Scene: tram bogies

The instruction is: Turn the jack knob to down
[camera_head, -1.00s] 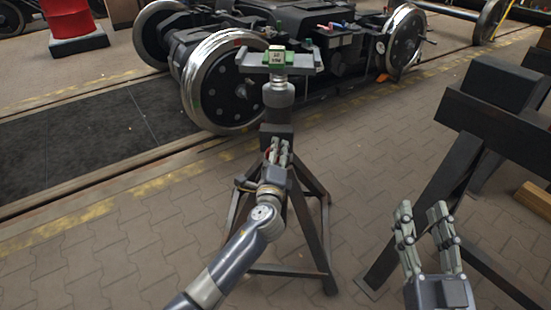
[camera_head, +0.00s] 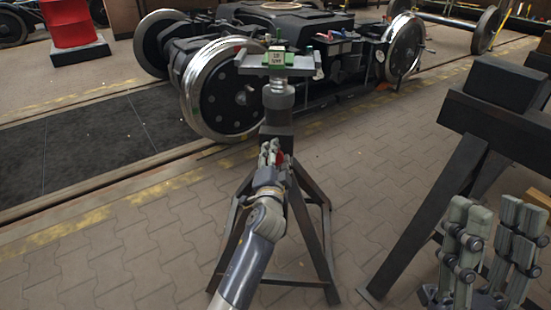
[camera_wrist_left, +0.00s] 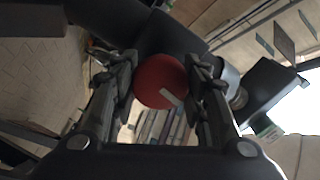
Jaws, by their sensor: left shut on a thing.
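The jack (camera_head: 278,97) stands upright on a dark four-legged stand (camera_head: 318,235), with a grey plate and a small green-and-white label block (camera_head: 277,57) on top. My left gripper (camera_head: 272,150) is at the front of the jack's dark body, shut on the red knob. In the left wrist view the round red knob (camera_wrist_left: 160,80) sits between the two fingers, with a pale mark at its lower right. In the head view only a bit of red (camera_head: 280,156) shows beside the fingers. My right gripper (camera_head: 495,235) is open and empty at the lower right.
A bogie with bright steel wheels (camera_head: 215,88) stands on the track behind the jack. A dark trestle (camera_head: 495,115) stands at the right, near my right gripper. A red drum (camera_head: 70,22) is at the far left. The paved floor left of the stand is clear.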

